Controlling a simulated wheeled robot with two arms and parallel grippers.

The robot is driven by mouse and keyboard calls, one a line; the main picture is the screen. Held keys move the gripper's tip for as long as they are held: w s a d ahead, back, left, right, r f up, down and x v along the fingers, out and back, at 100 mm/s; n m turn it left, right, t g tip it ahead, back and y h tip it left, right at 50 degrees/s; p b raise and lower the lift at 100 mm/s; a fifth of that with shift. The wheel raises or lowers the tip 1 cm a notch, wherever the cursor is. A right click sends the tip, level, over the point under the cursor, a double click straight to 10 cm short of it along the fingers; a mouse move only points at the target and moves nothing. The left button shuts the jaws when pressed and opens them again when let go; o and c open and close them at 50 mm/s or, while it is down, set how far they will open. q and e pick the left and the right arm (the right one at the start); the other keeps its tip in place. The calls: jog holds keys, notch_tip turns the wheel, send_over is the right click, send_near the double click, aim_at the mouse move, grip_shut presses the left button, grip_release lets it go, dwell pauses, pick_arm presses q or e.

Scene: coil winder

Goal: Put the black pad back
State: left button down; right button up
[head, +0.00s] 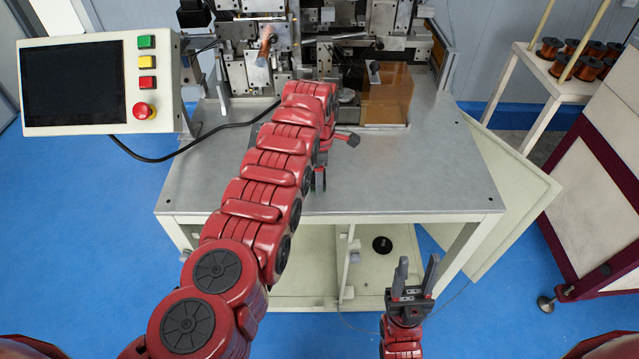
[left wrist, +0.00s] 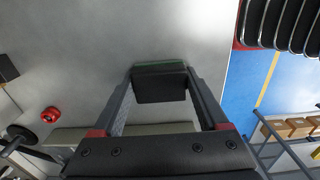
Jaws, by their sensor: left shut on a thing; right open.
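In the left wrist view, my left gripper (left wrist: 160,88) is shut on the black pad (left wrist: 160,88), a small dark block with a green strip (left wrist: 159,66) along its far edge. The pad sits between the two fingertips, over a grey surface. In the head view my left gripper (head: 320,180) is over the grey metal table (head: 420,180), partly hidden by its own arm. I cannot make out the pad there, nor how high it is held. My right gripper (head: 415,272) is open and empty in front of the table, with its fingers pointing up.
The winding machine (head: 330,50) stands at the table's back, with an amber clear panel (head: 388,95). A control panel (head: 85,82) is at left. A black cable (head: 150,158) runs onto the table. A black disc (head: 382,244) lies on the lower shelf. The table's right part is clear.

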pick_arm(q)
jog(key=shift+s+f, duration=0.1)
grip_release()
dwell(0.3)
